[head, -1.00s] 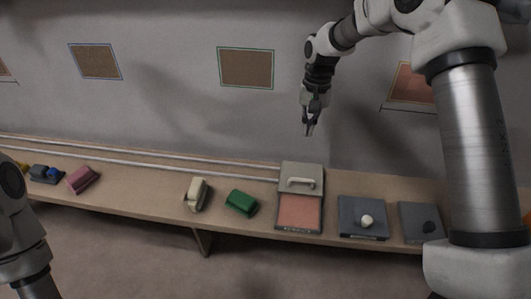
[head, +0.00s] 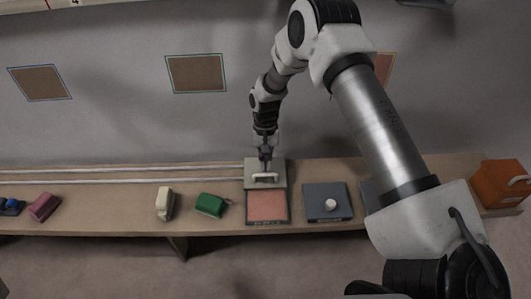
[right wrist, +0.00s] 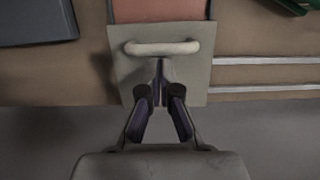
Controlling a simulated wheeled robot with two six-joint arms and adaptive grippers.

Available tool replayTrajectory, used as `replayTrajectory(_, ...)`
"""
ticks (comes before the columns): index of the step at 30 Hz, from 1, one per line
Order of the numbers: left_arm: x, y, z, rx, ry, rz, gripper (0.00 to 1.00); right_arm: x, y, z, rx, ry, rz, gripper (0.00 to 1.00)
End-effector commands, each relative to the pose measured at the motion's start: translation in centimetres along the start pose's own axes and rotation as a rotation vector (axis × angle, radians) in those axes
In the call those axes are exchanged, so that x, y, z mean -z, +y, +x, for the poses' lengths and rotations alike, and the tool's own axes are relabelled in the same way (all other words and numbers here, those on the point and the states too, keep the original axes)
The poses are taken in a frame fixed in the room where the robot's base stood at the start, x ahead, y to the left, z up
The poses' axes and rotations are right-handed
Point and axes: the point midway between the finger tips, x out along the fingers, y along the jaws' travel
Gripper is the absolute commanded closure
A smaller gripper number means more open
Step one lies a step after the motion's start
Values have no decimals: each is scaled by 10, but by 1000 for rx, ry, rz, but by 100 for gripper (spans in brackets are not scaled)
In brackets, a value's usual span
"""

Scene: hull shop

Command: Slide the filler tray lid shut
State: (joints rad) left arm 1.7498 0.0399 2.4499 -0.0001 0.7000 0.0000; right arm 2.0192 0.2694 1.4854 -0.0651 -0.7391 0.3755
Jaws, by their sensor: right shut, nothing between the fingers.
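The filler tray (head: 267,207) sits on the bench with its salmon-coloured filler showing in the front part. Its grey lid (head: 250,182) covers the back part and carries a pale bar handle (head: 266,177). My right gripper (head: 266,164) is shut and empty, at the wall side of the handle. In the right wrist view the fingertips (right wrist: 159,62) are together over the lid (right wrist: 125,72), close to the handle (right wrist: 162,47); I cannot tell whether they touch it. My left gripper is not in view.
A dark plate with a white knob (head: 331,204) lies right of the tray. A green block (head: 210,205), a cream block (head: 164,202) and a pink block (head: 44,206) lie to the left. Two pale rails (head: 120,178) run along the bench's back. An orange box (head: 498,184) stands far right.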

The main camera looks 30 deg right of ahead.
Motion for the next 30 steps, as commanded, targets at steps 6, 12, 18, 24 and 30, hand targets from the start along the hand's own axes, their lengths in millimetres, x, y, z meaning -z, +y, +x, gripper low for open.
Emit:
replayTrajectory(6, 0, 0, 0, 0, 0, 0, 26, 0, 0, 1, 0, 0, 0, 100)
replayTrajectory(12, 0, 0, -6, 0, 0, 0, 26, -7, 0, 0, -1, -3, 0, 100)
replayTrajectory(18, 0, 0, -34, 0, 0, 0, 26, -52, 0, 5, -2, -6, -1, 100)
replayTrajectory(24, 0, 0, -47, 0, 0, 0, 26, -100, 0, 22, -1, -6, -1, 100)
replayTrajectory(30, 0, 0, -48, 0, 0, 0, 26, -118, 1, 28, -1, -2, 1, 100)
